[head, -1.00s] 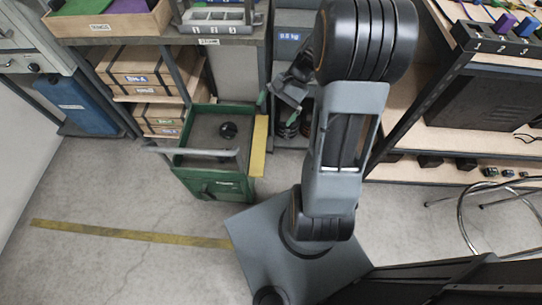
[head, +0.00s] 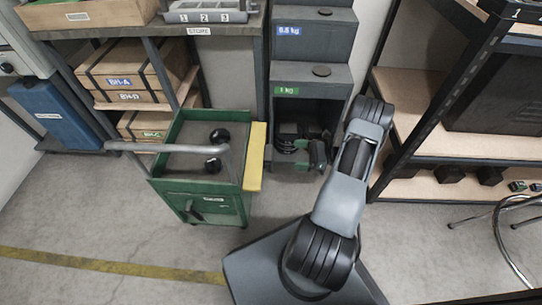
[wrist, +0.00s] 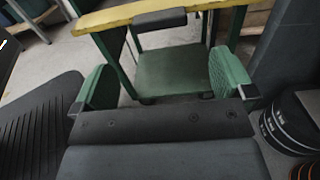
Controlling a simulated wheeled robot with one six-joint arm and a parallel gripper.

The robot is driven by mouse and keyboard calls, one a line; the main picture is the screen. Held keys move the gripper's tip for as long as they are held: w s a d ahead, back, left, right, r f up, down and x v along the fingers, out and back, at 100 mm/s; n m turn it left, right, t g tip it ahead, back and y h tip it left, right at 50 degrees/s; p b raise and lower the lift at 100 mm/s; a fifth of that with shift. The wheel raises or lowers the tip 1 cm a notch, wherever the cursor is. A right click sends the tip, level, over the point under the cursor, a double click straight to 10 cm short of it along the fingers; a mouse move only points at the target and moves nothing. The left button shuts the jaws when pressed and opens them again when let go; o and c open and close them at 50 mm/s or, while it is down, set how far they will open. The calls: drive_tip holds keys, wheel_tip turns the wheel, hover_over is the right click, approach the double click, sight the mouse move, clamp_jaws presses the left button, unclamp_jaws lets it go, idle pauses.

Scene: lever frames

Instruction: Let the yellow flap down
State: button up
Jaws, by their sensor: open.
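The yellow flap (head: 255,157) sticks out level along the right side of the green cart (head: 165,190). In the wrist view the flap (wrist: 110,17) crosses the top, with a dark grip piece on its edge. My gripper (head: 308,153) is to the right of the flap, low in front of the grey cabinet. In the wrist view its green-padded fingers (wrist: 163,85) are wide apart with nothing between them. They are short of the flap, not touching it. A green surface shows beyond the fingers, below the flap.
The cart has a grey push bar (head: 180,148) and dark round things (head: 215,150) inside. A stepped grey cabinet (head: 312,75) stands behind my gripper, and black weights (wrist: 290,120) show at the right of the wrist view. Wooden shelving (head: 430,150) stands right. Floor in front is clear.

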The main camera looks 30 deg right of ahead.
sight(271, 152)
drive_tip(key=b+x, duration=0.2)
drive_tip(key=x, duration=0.8)
drive_tip(key=shift+w+a, duration=0.15)
drive_tip(key=shift+a, duration=0.2)
